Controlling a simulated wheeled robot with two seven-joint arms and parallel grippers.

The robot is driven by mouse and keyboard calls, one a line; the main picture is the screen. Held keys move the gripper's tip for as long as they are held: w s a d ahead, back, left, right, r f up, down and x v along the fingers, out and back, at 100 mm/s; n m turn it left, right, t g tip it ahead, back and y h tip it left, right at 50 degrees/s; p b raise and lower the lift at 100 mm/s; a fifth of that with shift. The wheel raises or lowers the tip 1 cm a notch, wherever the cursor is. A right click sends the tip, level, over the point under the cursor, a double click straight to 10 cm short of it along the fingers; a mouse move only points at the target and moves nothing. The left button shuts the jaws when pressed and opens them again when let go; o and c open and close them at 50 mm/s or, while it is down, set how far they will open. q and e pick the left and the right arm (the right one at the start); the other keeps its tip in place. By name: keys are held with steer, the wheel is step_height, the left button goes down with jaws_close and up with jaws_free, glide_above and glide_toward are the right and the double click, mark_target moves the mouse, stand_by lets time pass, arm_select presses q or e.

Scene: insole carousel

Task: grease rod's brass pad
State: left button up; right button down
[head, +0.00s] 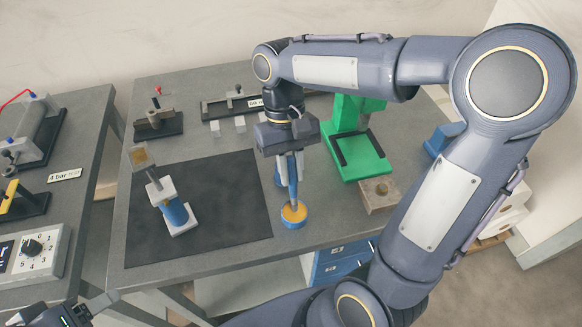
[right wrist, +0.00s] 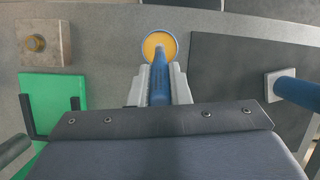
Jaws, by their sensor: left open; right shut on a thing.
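The rod's stand is a blue cylinder (head: 174,211) with pale blocks. It stands on the black mat, with a thin rod rising to a square plate bearing the brass pad (head: 141,156). Part of this stand shows at the right edge of the right wrist view (right wrist: 298,90). My right gripper (head: 290,172) is shut on a blue-handled tool (right wrist: 159,78), pointing down. The tool's lower end is over or in a round blue tin with yellow-orange contents (head: 293,213); I cannot tell whether it touches them. My left gripper (head: 98,304) is open and empty at the lower left, partly cut off.
The black mat (head: 228,207) has bare room right of the stand. A green fixture (head: 358,157) and a tan block with a brass knob (head: 378,194) stand right of the tin. Small fixtures (head: 157,121) line the back. A side bench (head: 75,200) stands at left.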

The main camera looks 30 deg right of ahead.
steer(key=shift+f+b, duration=0.35)
steer(key=shift+f, duration=0.2)
stand_by(0.6)
steer(key=shift+f, duration=0.1)
stand_by(1.2)
step_height(320, 180, up, 7)
steer(key=p, duration=0.7)
stand_by(0.9)
